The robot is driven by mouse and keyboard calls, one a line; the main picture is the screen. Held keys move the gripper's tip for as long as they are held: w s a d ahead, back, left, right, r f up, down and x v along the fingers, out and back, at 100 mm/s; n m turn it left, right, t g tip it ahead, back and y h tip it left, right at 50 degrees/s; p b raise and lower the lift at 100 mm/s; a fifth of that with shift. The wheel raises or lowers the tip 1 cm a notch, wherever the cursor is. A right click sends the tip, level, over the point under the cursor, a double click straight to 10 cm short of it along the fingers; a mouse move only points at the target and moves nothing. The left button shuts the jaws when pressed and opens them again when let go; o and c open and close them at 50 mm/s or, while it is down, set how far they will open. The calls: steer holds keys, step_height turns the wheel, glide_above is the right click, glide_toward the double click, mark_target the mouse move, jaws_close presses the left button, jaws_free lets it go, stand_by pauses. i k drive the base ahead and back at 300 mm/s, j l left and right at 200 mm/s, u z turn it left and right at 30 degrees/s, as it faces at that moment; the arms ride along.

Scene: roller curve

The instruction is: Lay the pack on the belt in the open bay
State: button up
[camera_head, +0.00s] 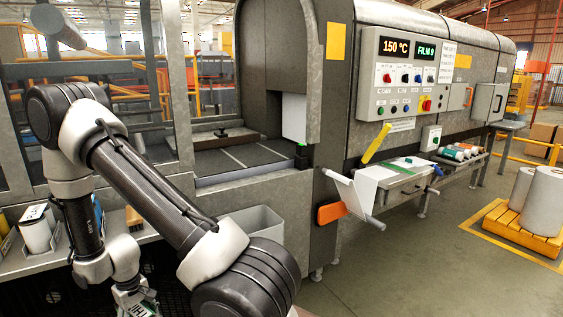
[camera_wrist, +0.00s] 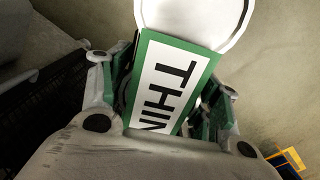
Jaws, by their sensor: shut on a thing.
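The pack (camera_wrist: 178,85), with a green edge and a white label reading "THIN", is between my fingers in the wrist view. My gripper (camera_wrist: 164,75) is shut on it. A white rounded shape (camera_wrist: 195,20) shows just beyond the pack; I cannot tell whether it is part of it. In the head view my gripper is low at the bottom left, partly cut off by the frame, with the pack's green label (camera_head: 146,309) just showing. The dark belt (camera_head: 250,156) lies in the open bay of the grey machine, above and to the right of my gripper. The visible belt is clear.
A metal ledge (camera_head: 255,188) fronts the bay, with a grey bin (camera_head: 255,226) below. A post (camera_head: 180,85) stands left of the bay. A white flap (camera_head: 352,193) and orange handle (camera_head: 331,213) stick out right of the bay.

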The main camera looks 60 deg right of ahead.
mark_target(244, 160)
steer(key=k+l, duration=0.2)
steer(key=k+l+z, duration=0.15)
steer(key=l, duration=0.3)
steer(key=k+l, duration=0.2)
steer(key=k+l+z, duration=0.15)
steer(key=l, duration=0.3)
steer(key=k+l, duration=0.15)
steer(key=l, duration=0.2)
